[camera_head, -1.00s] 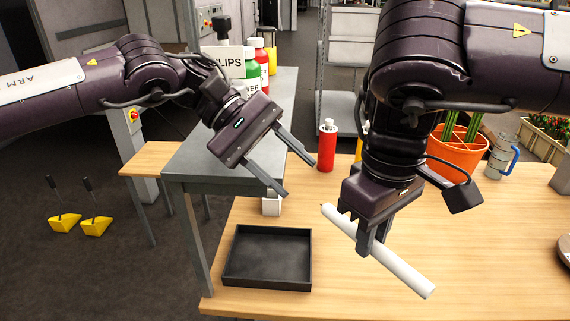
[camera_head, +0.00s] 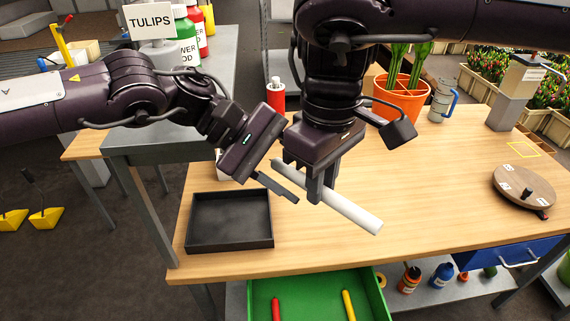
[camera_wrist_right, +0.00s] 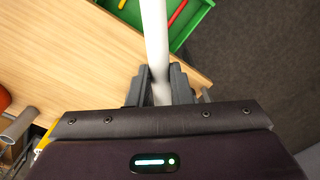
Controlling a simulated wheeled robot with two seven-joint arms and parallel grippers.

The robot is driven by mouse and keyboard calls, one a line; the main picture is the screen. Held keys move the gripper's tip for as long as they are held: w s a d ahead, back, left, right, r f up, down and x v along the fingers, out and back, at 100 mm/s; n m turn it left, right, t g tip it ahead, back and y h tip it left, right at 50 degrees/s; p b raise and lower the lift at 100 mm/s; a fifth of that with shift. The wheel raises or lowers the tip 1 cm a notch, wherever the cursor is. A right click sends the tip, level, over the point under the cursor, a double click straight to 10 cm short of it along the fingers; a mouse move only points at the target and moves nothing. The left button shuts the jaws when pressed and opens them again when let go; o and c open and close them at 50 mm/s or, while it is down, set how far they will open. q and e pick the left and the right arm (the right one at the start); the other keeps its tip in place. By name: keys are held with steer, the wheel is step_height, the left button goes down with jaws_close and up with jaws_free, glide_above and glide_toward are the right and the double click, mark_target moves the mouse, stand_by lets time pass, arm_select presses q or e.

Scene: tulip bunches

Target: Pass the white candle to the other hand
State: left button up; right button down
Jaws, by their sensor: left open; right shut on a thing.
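The white candle (camera_head: 347,208) is a long pale stick held above the wooden table, tilted down to the right in the head view. My right gripper (camera_head: 318,192) is shut on it, nearer its upper left end. In the right wrist view the candle (camera_wrist_right: 155,45) stands between the right gripper's fingers (camera_wrist_right: 160,88). My left gripper (camera_head: 287,202) is open, close to the candle's upper left end. One left finger shows below that end. The other is hidden behind my right gripper or the candle, and I cannot tell whether it touches.
A black tray (camera_head: 229,247) lies on the wooden table (camera_head: 440,190) at left. A green drawer (camera_head: 375,290) is open at the front.

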arm_select(q)
steer(key=shift+c, duration=0.2)
jaws_close()
arm_select(e)
steer(key=c, duration=1.2)
jaws_free()
steer(key=shift+c, duration=0.2)
